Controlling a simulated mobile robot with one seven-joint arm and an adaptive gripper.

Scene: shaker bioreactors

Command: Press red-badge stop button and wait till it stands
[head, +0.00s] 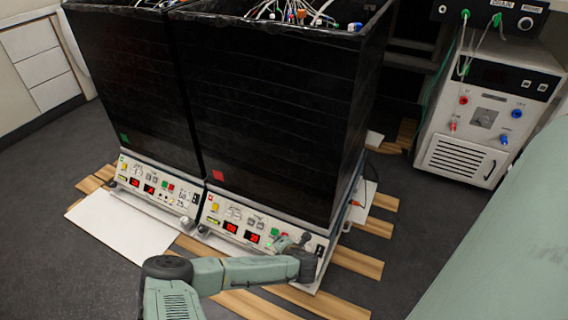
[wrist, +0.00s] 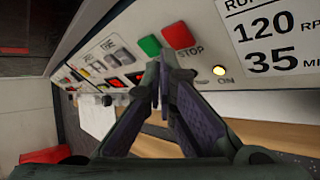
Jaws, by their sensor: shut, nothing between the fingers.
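A round yellow lamp (wrist: 219,70) marked ON glows. My gripper (wrist: 165,68) is shut and empty, its fingertips just below the red button in the picture; I cannot tell whether they touch it. In the head view my gripper (head: 280,243) is at the right part of this panel and partly covers it.
The left unit has a green badge (head: 124,138) and a similar panel (head: 150,184). A white sheet (head: 120,226) and wooden slats (head: 250,304) lie on the floor. A white power unit (head: 478,110) stands at the right. A label reading 120 and 35 (wrist: 270,40) is beside the buttons.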

